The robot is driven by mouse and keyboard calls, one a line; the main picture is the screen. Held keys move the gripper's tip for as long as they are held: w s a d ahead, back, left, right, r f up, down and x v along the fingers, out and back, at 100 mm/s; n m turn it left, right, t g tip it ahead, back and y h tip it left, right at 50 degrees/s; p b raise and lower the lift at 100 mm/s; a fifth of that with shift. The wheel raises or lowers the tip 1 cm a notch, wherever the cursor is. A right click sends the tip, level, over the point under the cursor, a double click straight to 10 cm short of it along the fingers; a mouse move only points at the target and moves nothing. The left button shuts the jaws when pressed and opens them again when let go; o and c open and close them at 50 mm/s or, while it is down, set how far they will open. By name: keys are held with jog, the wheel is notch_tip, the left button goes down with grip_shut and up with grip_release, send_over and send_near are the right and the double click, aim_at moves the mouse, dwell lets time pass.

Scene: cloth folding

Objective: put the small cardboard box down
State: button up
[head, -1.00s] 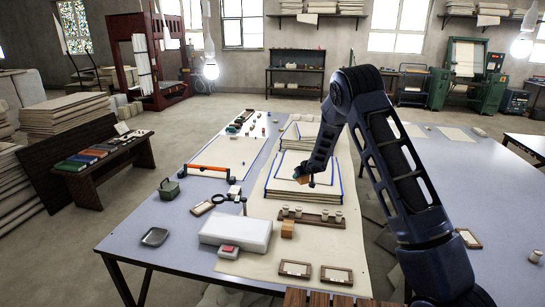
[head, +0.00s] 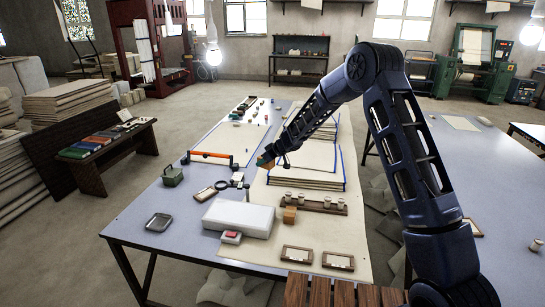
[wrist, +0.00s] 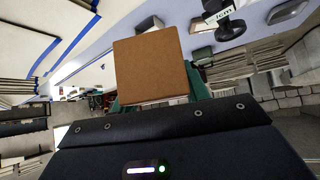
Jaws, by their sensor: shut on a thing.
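The small cardboard box (wrist: 152,68) is a plain brown cube that fills the upper middle of the wrist view. In the head view the box (head: 264,160) is small and partly hidden by the fingers. My gripper (head: 268,157) is shut on it and holds it above the table (head: 150,208), left of the stacked boards with blue edges. In the wrist view a green finger of my gripper (wrist: 198,90) shows behind the box.
The blue-edged board stack (head: 310,170) lies just right of my gripper. Bare table shows at the left front.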

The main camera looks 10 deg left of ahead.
notch_tip(320, 180, down, 20)
jog(key=shift+r, duration=0.2)
dwell(0.4)
jog(key=shift+f, duration=0.15)
jog(key=o, duration=1.2)
jog(key=shift+d+r, duration=0.1)
jog(key=shift+r, duration=0.15)
jog(key=v, duration=1.1)
jog(key=shift+s+d+r, duration=0.1)
jog(key=shift+d+r, duration=0.15)
jog(key=shift+d, duration=0.05)
